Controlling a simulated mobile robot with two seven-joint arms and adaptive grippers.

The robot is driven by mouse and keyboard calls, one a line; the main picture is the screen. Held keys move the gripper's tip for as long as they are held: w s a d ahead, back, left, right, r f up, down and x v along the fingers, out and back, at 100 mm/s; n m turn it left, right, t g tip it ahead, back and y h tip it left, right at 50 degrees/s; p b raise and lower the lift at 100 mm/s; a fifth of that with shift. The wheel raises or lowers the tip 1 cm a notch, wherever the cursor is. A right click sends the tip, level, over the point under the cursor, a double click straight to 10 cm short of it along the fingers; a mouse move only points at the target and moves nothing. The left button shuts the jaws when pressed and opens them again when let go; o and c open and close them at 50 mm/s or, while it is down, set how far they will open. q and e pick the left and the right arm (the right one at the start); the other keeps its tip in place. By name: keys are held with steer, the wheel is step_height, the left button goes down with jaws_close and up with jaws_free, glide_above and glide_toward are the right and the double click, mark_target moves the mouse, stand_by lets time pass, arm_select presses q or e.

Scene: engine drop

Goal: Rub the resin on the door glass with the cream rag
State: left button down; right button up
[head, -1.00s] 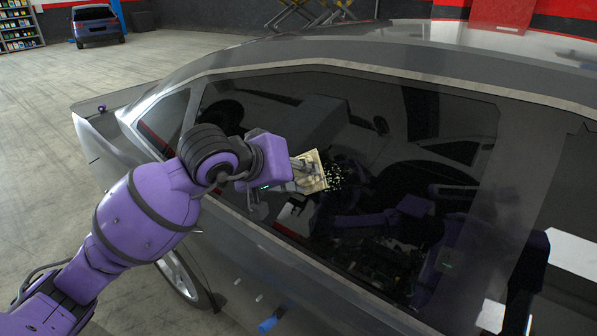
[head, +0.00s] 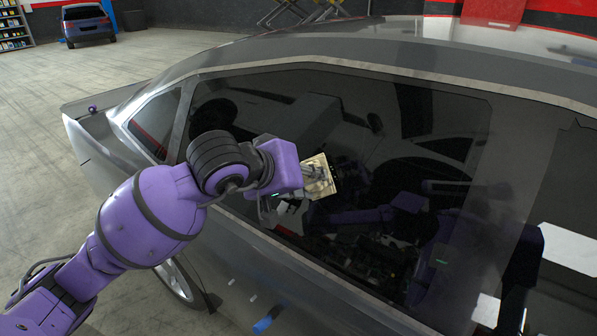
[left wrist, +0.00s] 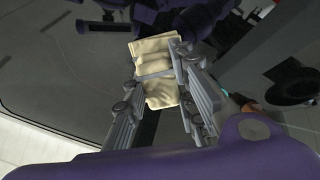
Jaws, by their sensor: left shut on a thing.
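My left gripper (head: 308,180) is shut on the cream rag (head: 321,174), a flat folded cloth held up at the door glass (head: 420,130). The rag seems to lie against the dark, reflective glass, but I cannot tell how firmly. In the left wrist view the rag (left wrist: 154,56) sticks out beyond the fingers (left wrist: 160,95). No resin specks show on the glass now; any behind the rag and gripper are hidden. My right gripper is not in view.
The grey car's roof (head: 400,50) and window frame border the glass. A blue object (head: 263,325) is low on the door. Open floor lies to the left, with a blue car (head: 88,24) far behind.

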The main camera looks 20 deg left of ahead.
mark_target(331, 183)
arm_select(q)
steer(key=shift+d, duration=0.15)
steer(key=shift+s+d+r, duration=0.25)
steer(key=shift+s+d, duration=0.2)
steer(key=shift+d, duration=0.1)
steer(key=shift+s+d, duration=0.3)
steer(key=shift+d, duration=0.6)
steer(key=shift+s+a, duration=0.1)
